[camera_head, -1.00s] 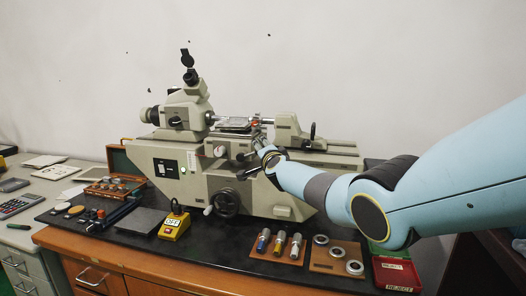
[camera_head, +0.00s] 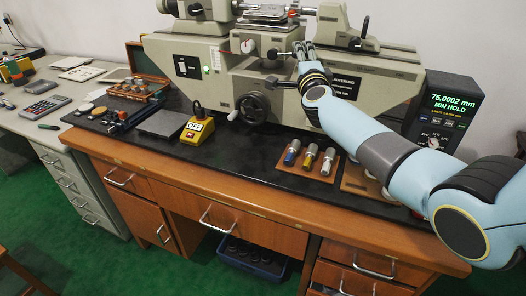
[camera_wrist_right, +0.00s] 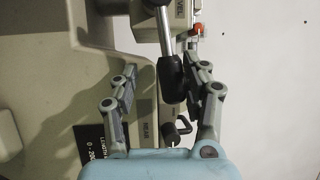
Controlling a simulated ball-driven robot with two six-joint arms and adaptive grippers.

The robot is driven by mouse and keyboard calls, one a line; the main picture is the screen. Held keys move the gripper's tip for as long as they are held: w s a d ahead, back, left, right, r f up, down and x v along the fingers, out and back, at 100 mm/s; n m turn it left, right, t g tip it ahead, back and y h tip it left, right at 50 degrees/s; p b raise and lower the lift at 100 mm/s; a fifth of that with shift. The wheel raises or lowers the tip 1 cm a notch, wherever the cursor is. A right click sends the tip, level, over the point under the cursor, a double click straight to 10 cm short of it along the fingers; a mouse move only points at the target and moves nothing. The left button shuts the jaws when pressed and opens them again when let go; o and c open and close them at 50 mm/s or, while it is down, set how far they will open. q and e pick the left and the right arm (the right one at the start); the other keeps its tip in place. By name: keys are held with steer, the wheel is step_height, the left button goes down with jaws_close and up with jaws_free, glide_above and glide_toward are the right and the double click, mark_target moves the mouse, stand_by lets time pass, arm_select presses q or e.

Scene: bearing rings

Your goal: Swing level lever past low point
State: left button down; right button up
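My right gripper (camera_head: 303,48) is at the front of the grey measuring machine (camera_head: 215,55), beside its central levers. In the right wrist view the right gripper (camera_wrist_right: 165,82) is open, its two grey fingers wide apart. A black-handled lever with a bright metal shaft (camera_wrist_right: 171,78) lies between the fingers, nearer the right one; whether it touches that finger I cannot tell. It hangs from a block marked with a partly visible "LEVEL" label (camera_wrist_right: 179,10). A red knob (camera_wrist_right: 197,29) sits beside that block. My left gripper is not in view.
A display (camera_head: 445,108) at the right reads 75.0002 mm and MIN HOLD. A handwheel (camera_head: 252,107) is below left of the gripper. A small knobbed part (camera_wrist_right: 183,127) shows near the gripper's palm.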

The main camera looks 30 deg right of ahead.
arm_select(q)
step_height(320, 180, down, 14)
steer(key=b, duration=1.2)
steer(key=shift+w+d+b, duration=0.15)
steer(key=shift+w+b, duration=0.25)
arm_select(e)
steer(key=s+a+f+n+y, duration=1)
steer(key=s+a+f, duration=0.4)
steer(key=a+f, duration=0.2)
steer(key=shift+s+a+n+g, duration=0.35)
steer(key=shift+a+n, duration=0.55)
steer(key=shift+a, duration=0.3)
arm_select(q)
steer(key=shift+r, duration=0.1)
arm_select(e)
steer(key=shift+f, duration=0.1)
